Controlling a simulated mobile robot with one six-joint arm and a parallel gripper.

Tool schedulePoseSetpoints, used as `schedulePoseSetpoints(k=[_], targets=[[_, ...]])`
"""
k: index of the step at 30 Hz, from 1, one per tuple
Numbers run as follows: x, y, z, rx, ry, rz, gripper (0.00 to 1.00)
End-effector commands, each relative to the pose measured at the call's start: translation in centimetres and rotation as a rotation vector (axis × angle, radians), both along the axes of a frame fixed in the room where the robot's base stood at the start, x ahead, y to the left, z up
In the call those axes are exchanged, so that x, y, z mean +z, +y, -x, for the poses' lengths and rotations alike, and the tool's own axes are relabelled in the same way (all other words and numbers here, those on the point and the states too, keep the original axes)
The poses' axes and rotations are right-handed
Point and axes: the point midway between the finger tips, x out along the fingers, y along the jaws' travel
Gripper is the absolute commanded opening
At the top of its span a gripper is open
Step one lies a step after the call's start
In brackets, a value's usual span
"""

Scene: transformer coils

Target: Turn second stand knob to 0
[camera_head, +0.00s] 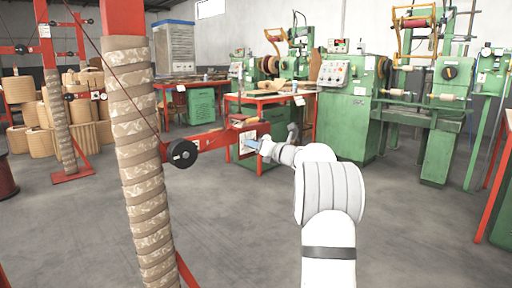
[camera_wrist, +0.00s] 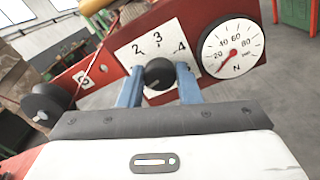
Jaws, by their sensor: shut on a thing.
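The stand knob (camera_wrist: 159,73) is black and round, on a white dial plate (camera_wrist: 130,52) that shows 2, 3 and 4. The red stand arm (camera_head: 215,139) carries the plate. A round white gauge (camera_wrist: 231,46), marked in N, is right of the dial; its red needle points to the lower left, near the low end.
A black disc (camera_head: 182,153) sits on the stand arm, left of the plate. A tape-wrapped column (camera_head: 143,170) stands close in front on the left. Another red stand (camera_head: 70,178) is farther left. A red table (camera_head: 270,98) and green machines (camera_head: 350,120) stand behind. The grey floor is open.

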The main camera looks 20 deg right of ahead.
Motion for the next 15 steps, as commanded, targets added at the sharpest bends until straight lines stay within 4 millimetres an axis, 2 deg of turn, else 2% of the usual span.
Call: schedulePoseSetpoints(k=[6, 15], targets=[[-0.26, 0.03, 0.00, 0.001, -0.057, 0.168, 0.08], [-0.30, 0.02, 0.01, 0.001, -0.115, 0.328, 0.08]])
